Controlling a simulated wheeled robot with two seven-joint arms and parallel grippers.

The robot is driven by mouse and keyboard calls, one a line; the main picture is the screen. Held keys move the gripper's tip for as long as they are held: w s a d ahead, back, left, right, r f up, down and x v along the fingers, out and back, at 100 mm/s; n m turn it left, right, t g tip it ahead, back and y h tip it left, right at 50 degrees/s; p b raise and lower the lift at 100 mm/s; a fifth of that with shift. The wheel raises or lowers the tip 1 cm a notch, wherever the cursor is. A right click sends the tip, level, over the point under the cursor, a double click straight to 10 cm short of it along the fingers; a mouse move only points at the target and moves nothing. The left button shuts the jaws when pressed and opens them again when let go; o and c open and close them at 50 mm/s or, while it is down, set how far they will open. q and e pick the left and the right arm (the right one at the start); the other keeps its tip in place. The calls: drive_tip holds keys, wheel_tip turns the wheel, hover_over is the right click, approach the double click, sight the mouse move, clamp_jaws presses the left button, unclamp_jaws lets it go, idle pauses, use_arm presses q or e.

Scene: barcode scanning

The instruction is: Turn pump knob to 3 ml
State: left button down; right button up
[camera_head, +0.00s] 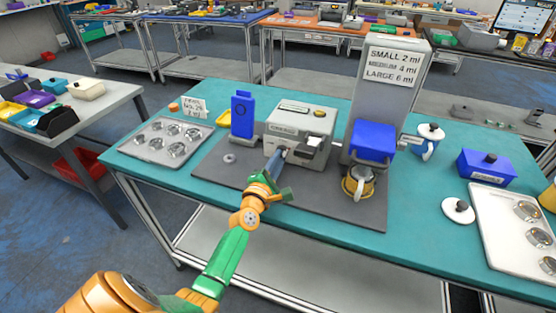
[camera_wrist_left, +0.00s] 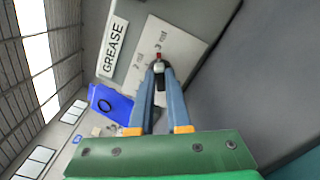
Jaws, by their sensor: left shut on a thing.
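The pump (camera_head: 300,125) is a grey box standing on a dark mat on the teal table. My left gripper (camera_head: 280,157) reaches its front face. In the left wrist view, my left gripper (camera_wrist_left: 158,70) is shut on the small knob (camera_wrist_left: 158,63) of the pump. The knob shows a red mark at its tip, on a pale dial plate (camera_wrist_left: 178,50) with ml markings. The plate sits beside a GREASE label (camera_wrist_left: 113,46). The fingertips hide part of the knob, so its exact setting is hard to read. My right gripper is not in view.
A blue holder (camera_head: 242,116) stands left of the pump. A tall grey dispenser (camera_head: 387,105) with a blue block stands to the right, with a cup (camera_head: 358,184) under it. A metal tray (camera_head: 168,140) lies at the left, a blue box (camera_head: 486,167) at the right.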

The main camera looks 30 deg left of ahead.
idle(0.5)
use_arm(q)
drive_tip(key=c, duration=0.9)
unclamp_jaws()
drive_tip(key=shift+w+a, duration=0.1)
drive_tip(key=v, duration=0.7)
